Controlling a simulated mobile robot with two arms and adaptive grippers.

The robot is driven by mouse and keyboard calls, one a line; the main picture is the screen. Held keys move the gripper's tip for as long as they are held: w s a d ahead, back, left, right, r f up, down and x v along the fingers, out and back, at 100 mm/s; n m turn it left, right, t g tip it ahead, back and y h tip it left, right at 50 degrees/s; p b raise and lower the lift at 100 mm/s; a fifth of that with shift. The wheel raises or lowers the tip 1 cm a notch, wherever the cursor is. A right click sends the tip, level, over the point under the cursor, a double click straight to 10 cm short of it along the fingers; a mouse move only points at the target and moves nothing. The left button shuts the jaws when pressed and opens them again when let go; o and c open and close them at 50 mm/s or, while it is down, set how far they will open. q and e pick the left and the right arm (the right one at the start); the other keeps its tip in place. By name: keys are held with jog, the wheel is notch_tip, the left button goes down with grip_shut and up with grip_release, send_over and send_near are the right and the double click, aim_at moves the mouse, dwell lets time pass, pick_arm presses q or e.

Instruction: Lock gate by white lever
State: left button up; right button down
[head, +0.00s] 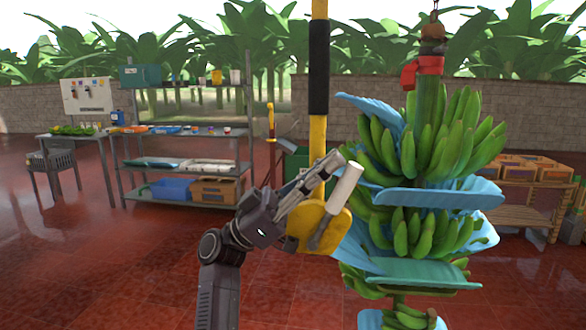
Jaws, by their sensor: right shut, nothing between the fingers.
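The white lever (343,195) slants up to the right on a yellow rounded plate (305,226), low on the yellow upright post (318,130) with a black sleeve (319,68). My right gripper (336,162) is shut and empty. Its fingers lie just left of the lever's upper end, in front of the post; I cannot tell whether they touch the lever. The gripper hides part of the plate and post. My left gripper is not in view.
A hanging banana bunch (425,150) with blue sheets between its hands is close on the right. A grey shelf (190,170) with bins and a table (75,134) stand at the back left. Wooden crates (530,168) are at the back right. The red floor at left is clear.

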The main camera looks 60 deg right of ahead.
aim_at(343, 174)
jog(key=shift+s+d+f+t+y, duration=0.1)
jog(key=shift+s+t+y, duration=0.2)
jog(key=shift+s+t, duration=0.4)
jog(key=shift+s+d+f+t+y, duration=0.35)
jog(key=shift+s+d+t, duration=0.2)
jog(key=shift+s, duration=0.25)
jog(key=shift+s+f+y, duration=0.1)
jog(key=shift+y, duration=0.15)
jog(key=shift+f, duration=0.1)
jog(key=v, duration=1.2)
jog(key=shift+a, duration=0.15)
